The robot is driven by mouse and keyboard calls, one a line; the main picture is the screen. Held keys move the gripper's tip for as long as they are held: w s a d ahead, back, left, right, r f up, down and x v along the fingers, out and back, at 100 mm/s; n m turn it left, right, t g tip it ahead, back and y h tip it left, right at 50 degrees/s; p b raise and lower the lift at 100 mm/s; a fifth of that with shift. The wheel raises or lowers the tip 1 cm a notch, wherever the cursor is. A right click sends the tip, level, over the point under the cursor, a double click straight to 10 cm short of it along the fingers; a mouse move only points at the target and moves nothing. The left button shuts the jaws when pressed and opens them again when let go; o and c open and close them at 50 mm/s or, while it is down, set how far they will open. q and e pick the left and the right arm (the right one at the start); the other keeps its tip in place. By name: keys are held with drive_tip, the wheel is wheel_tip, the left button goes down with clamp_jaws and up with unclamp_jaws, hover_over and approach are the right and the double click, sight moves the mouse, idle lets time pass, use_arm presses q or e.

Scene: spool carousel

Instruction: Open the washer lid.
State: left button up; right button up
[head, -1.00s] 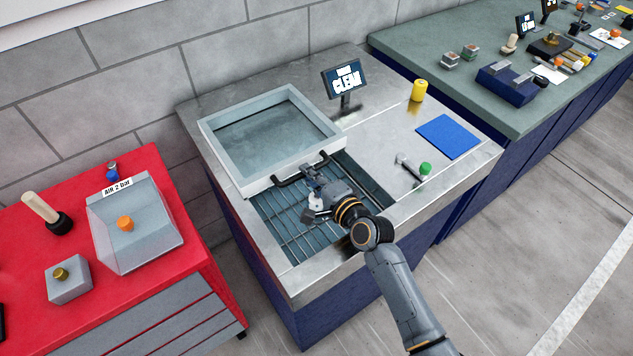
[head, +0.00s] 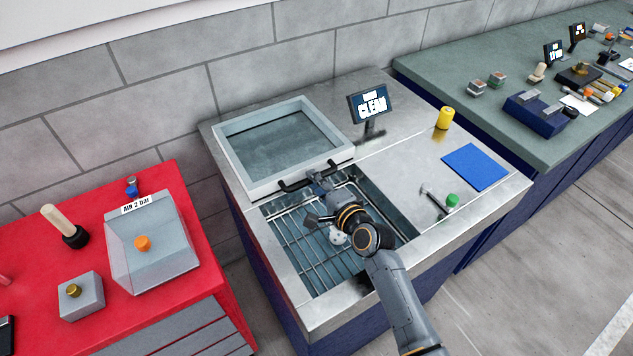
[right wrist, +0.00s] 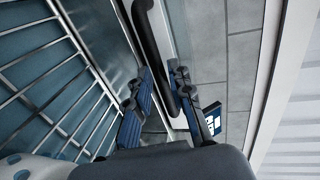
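The washer lid (head: 236,171) is a pale frame with a glass window, set over the back part of the washer's basin. A black bar handle (head: 288,187) runs along its front edge; it also shows in the right wrist view (right wrist: 149,38). My right gripper (head: 318,183) is at this handle, the arm reaching over the basin. In the right wrist view the fingers (right wrist: 162,78) lie on both sides of the bar and look closed on it. The front of the basin, with its wire rack (head: 291,247), is uncovered. My left gripper is out of view.
A pale part (head: 337,237) sits in the basin beside my arm. A screen (head: 372,103), yellow cylinder (head: 445,118), blue mat (head: 475,167) and green-knobbed lever (head: 452,200) are on the washer top. A red bench (head: 40,262) stands left, a green-topped counter (head: 440,85) right.

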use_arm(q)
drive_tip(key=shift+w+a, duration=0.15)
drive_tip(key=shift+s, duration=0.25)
use_arm(e)
drive_tip(key=v, duration=1.2)
